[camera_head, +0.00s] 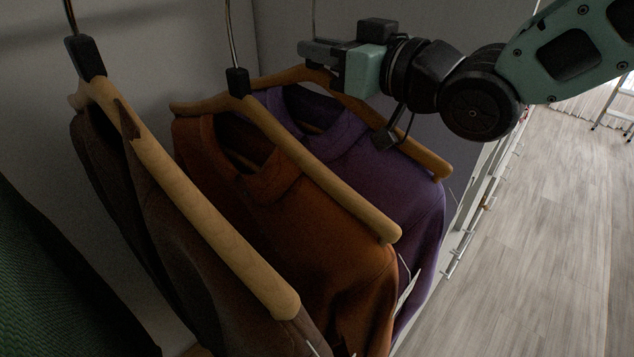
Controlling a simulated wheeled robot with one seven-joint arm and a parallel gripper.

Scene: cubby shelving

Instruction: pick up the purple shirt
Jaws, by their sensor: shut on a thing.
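The purple shirt (395,195) hangs on a wooden hanger (420,152), the farthest right in the row. It is partly hidden behind the orange-brown shirt (295,225). My gripper (312,52) reaches in from the upper right and is at the top middle of the purple shirt's hanger. It is shut on the hanger near its neck; the exact contact between fingers and hanger is small and dark. The shirt hangs below the gripper.
A brown garment (150,190) on a wooden hanger and a green garment (45,270) hang to the left. The grey closet wall (180,45) is behind. Drawer fronts with handles (470,235) and open wood floor (560,230) lie to the right.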

